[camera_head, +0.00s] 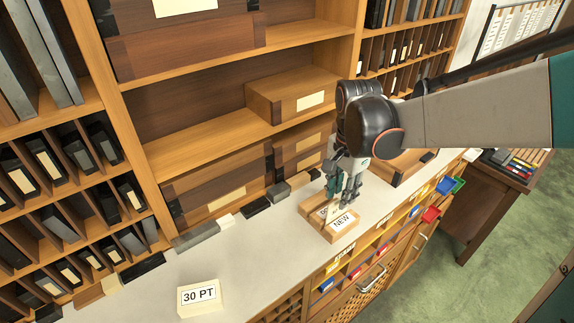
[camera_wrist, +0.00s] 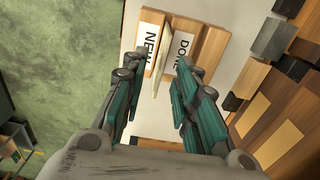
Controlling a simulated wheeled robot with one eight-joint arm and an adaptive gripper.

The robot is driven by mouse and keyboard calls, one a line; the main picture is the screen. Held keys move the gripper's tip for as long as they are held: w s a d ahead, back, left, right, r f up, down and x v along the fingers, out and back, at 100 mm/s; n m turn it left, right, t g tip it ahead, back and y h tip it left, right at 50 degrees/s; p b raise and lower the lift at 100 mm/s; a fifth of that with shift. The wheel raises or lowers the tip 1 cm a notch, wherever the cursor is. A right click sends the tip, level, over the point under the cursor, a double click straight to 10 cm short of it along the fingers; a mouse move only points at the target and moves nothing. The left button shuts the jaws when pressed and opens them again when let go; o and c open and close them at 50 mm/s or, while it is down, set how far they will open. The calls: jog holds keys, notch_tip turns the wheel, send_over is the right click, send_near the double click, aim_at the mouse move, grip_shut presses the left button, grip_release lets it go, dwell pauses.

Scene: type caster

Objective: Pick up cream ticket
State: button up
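The cream ticket (camera_wrist: 162,48) shows as a thin upright slip in the wrist view, between the NEW and DONE labels of a wooden holder (camera_wrist: 214,45). In the head view, the holder (camera_head: 316,225) lies on the counter, and my fingers partly cover the ticket and one label. My gripper (camera_wrist: 159,68) is open, with teal fingers on either side of the ticket's near end and gaps visible on both sides. In the head view, my gripper (camera_head: 342,195) points down just above the holder.
A cream block labelled 30 PT (camera_head: 200,298) sits at the counter's front left. Dark and grey blocks (camera_head: 257,206) line the back of the counter, below shelves with wooden boxes (camera_head: 295,95). The counter (camera_head: 270,255) is clear left of the holder.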

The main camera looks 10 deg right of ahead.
aim_at(337, 211)
jog(key=shift+f, duration=2.35)
jog(key=shift+c, duration=0.6)
grip_shut()
